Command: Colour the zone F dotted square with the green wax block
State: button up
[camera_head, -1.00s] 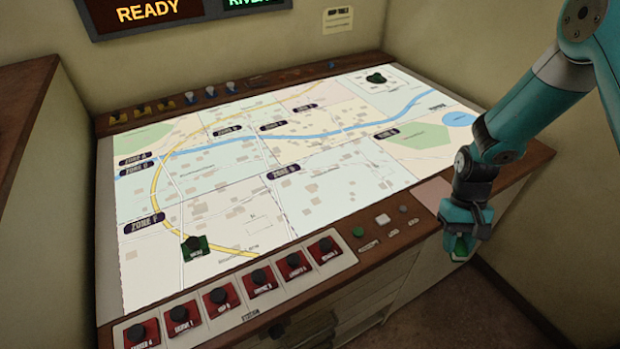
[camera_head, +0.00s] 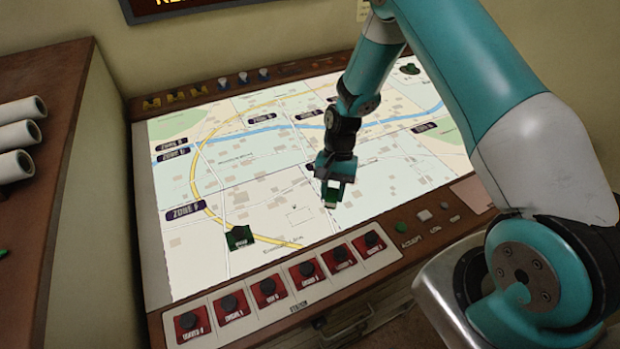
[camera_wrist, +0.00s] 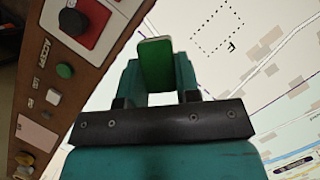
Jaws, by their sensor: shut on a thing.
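My gripper (camera_head: 331,197) is shut on the green wax block (camera_wrist: 156,64), which sticks out past the fingertips in the wrist view. In the head view the block's pale-green end (camera_head: 331,205) hangs over the lower middle of the lit map; I cannot tell its exact height. A dotted square (camera_wrist: 217,30) with a small dark mark beside it lies on the map in the wrist view, to the right of the block and apart from it. No green shows inside its outline. The ZONE F label (camera_head: 186,211) is at the map's left.
A dark green piece (camera_head: 239,237) stands on the map left of my gripper. A row of red blocks with black knobs (camera_head: 268,287) lines the front panel. A green button (camera_head: 399,228) sits at the front right. White rolls (camera_head: 18,135) lie on the left shelf.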

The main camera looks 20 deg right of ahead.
aim_at(312, 211)
jog(key=w+a+m+t+y+p, duration=0.1)
jog(key=w+a+m+t+y, duration=0.2)
jog(key=m, duration=0.6)
jog(key=shift+h, duration=0.6)
jog(key=f+b, duration=0.1)
jog(key=f, duration=0.1)
jog(key=f+b, duration=0.4)
jog(key=shift+w+d+f, duration=0.15)
jog(key=shift+w+f, duration=0.15)
jog(key=shift+a+f, duration=0.25)
jog(key=shift+a, duration=0.35)
jog(key=shift+a+f, duration=0.2)
jog(key=shift+a, duration=2.55)
jog(key=shift+a+b, duration=0.3)
jog(key=shift+a, duration=0.05)
jog(key=shift+d+m, duration=0.3)
jog(key=shift+d, duration=3.45)
notch_tip(312, 211, up, 8)
jog(key=p, duration=0.5)
jog(key=shift+p, duration=0.35)
